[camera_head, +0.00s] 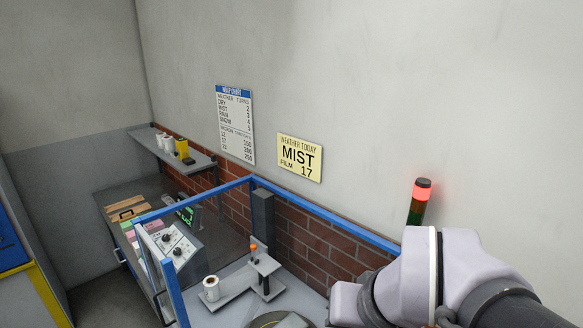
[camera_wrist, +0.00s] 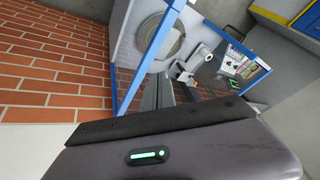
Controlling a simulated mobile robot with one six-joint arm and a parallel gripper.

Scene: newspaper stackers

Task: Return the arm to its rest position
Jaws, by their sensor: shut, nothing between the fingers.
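My arm (camera_head: 440,280) reaches in from the lower right of the head view, a pale lilac and dark grey link. My gripper's end is not visible in that view. In the wrist view, the grey body of my gripper fills the bottom, with a lit green lamp on it. The gripper's fingers (camera_wrist: 158,88) stand together above the dark bar, shut and empty. My gripper is in the air, apart from the blue-framed machine behind it.
The machine's blue frame (camera_head: 165,270) stands below, by the brick wall (camera_head: 310,250). A red-lit signal lamp (camera_head: 422,190) rises close behind my arm. A control box (camera_head: 172,246) and white roll (camera_head: 211,288) stand at the left. A shelf (camera_head: 190,160) holds rolls. Bare wall lies above.

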